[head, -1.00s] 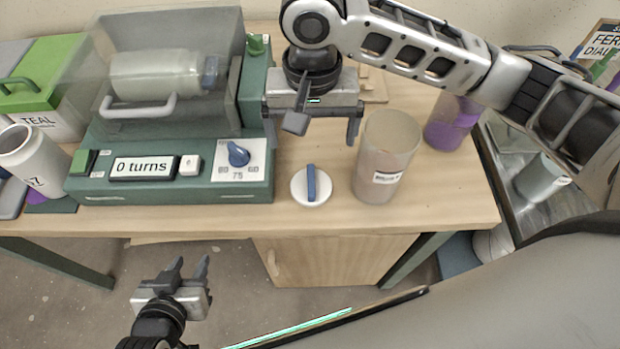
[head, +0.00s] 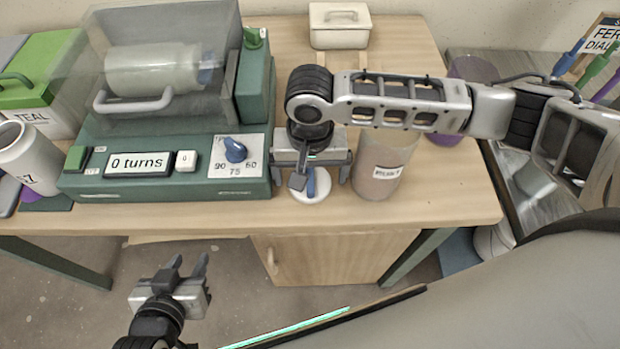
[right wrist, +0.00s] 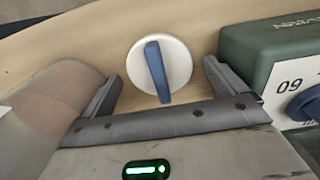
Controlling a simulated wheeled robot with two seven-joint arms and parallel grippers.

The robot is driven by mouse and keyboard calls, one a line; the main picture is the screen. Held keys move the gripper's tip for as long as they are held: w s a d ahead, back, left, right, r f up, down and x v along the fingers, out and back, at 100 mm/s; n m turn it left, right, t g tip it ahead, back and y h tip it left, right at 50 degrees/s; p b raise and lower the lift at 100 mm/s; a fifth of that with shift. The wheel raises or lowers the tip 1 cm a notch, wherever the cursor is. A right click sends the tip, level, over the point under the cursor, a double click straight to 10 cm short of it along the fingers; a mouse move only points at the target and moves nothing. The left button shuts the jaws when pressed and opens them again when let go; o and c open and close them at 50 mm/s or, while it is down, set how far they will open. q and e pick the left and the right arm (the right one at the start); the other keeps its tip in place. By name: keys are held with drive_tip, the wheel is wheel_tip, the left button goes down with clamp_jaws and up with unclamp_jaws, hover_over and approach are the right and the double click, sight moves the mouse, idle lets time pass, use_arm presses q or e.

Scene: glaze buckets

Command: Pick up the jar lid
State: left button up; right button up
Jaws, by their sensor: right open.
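My left gripper (head: 188,268) is open and empty, low in front of the table.
A translucent jar with a label (head: 378,170) stands close to the right of the lid. The green machine (head: 165,185) with a "0 turns" display is on the left. A white lidded box (head: 339,30) is at the back. The table front near the lid is clear.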

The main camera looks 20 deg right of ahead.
use_arm(q)
drive_tip(key=shift+r, duration=0.15)
use_arm(e)
drive_tip(key=shift+c, duration=0.4)
drive_tip(key=c, duration=1)
drive_tip(key=shift+r, duration=0.15)
drive_tip(key=shift+r, duration=0.55)
use_arm(q)
drive_tip(key=shift+s+a+r+p, duration=0.1)
drive_tip(key=shift+a+r+p, duration=0.05)
drive_tip(key=shift+r+p, duration=1.25)
drive_tip(key=shift+a+r+p, duration=0.1)
drive_tip(key=shift+r+p, duration=0.85)
drive_tip(key=shift+p, duration=0.85)
use_arm(e)
drive_tip(key=shift+s+a+r, duration=0.25)
drive_tip(key=shift+s+r, duration=2.05)
drive_tip(key=shift+r, duration=0.65)
drive_tip(key=shift+s+a+r, duration=0.2)
drive_tip(key=shift+s+r, duration=2.15)
drive_tip(key=shift+r, duration=0.6)
drive_tip(key=shift+s+a+r, duration=0.25)
drive_tip(key=shift+s+r, duration=2.05)
drive_tip(key=shift+r, duration=0.65)
